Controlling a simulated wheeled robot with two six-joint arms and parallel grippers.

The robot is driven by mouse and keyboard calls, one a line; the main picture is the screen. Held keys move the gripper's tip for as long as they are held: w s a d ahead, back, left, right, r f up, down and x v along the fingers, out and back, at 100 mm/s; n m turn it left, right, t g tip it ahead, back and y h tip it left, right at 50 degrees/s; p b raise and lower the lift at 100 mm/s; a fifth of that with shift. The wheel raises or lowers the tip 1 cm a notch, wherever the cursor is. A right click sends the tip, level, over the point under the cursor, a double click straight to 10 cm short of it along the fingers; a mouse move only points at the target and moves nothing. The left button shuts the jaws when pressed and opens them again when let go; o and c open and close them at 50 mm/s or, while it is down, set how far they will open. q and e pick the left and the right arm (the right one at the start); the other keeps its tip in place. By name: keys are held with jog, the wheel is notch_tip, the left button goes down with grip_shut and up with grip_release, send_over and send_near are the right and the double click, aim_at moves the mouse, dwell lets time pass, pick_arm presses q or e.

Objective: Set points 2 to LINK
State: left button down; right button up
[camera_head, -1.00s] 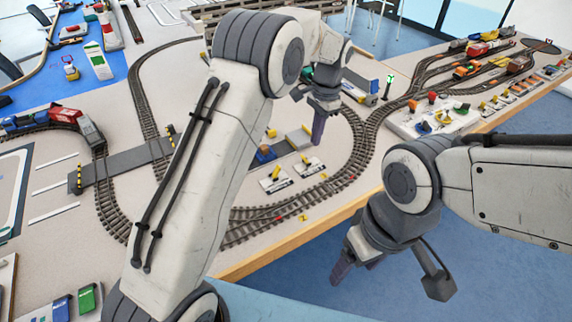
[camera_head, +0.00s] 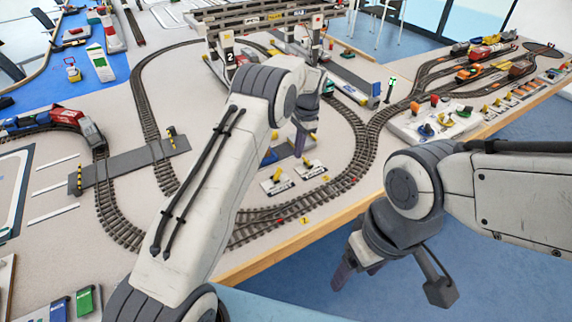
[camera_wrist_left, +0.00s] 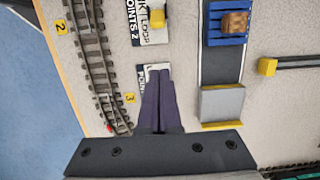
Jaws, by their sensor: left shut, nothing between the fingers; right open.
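The points 2 plate (camera_head: 277,182) is the left of two small white lever plates inside the track loop. In the left wrist view the plate (camera_wrist_left: 134,24) is cut off by the top edge, with "LOOP" and "POINTS 2" legible. My left gripper (camera_head: 299,150) is shut and empty, fingers down. In the wrist view its fingertips (camera_wrist_left: 160,72) overlap the neighbouring points plate (camera_wrist_left: 146,70), hiding most of it. My right gripper (camera_head: 352,272) is open beyond the table's front edge.
Curved track (camera_head: 285,211) runs between the plates and the table edge. A gantry crane (camera_head: 228,52) stands behind my left arm. A control panel (camera_head: 432,122) is to the right.

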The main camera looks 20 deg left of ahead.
aim_at(278, 174)
pick_arm(q)
jog(key=f, duration=0.6)
jog(key=shift+s+a+p, duration=0.35)
jog(key=shift+s+p, duration=0.05)
jog(key=shift+s+a+r+p, duration=0.1)
jog(key=shift+s+a+p, duration=0.05)
jog(key=shift+a+p, duration=0.15)
jog(key=shift+s+a+r+p, duration=0.35)
jog(key=shift+s+a+r, duration=0.15)
jog(key=shift+s+a, duration=0.15)
jog(key=shift+s+a+r, duration=0.15)
jog(key=shift+s+a, duration=0.15)
jog(key=shift+s, duration=0.15)
